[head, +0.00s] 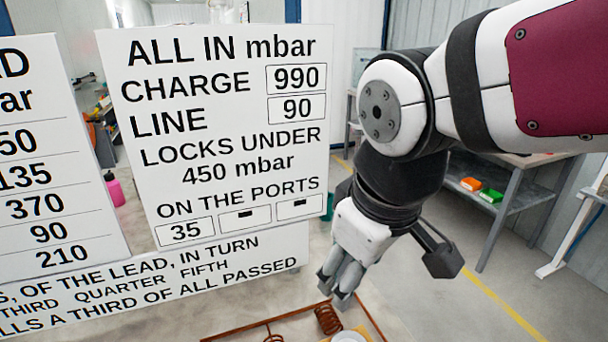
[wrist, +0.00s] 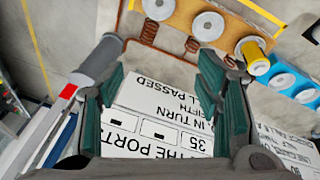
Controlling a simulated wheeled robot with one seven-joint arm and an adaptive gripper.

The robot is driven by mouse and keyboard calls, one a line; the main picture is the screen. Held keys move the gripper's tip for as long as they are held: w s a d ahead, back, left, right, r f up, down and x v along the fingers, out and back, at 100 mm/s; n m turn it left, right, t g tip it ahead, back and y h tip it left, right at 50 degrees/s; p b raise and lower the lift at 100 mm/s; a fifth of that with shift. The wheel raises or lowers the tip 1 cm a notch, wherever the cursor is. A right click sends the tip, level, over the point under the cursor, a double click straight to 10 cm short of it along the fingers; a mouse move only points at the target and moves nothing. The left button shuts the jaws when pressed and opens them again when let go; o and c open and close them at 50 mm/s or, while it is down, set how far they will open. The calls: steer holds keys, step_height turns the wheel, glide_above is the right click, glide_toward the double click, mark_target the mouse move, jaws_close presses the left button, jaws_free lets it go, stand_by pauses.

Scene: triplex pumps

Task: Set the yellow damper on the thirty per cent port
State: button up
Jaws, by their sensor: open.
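The yellow damper (wrist: 259,64), a short yellow cylinder with a pale round top, shows at the upper right of the wrist view. It is at the right end of an orange-tan board (wrist: 180,14) that bears pale round discs (wrist: 208,26); I cannot tell whether it stands on a port. I cannot tell which disc is the thirty per cent port. My gripper (wrist: 162,72) is open and empty, and the damper lies beyond its right finger. In the head view my gripper (head: 335,290) points down above the bench. The damper is not seen there.
Copper coils (wrist: 150,28) and pipe run along the board. A blue block (wrist: 282,97) with round pale-blue tops is beside the damper. White sign boards (head: 220,130) stand left of my arm, reading charge 990, line 90, and ports 35 with two dashes. A grey workbench (head: 505,195) stands behind.

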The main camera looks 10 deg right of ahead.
steer(key=s+d+r+m+t, duration=0.1)
steer(key=s+d+m, duration=0.4)
steer(key=d+m, duration=0.2)
steer(key=shift+s+d+r+t, duration=0.2)
steer(key=shift+d+r+t, duration=0.1)
steer(key=shift+d, duration=0.3)
steer(key=shift+f, duration=0.1)
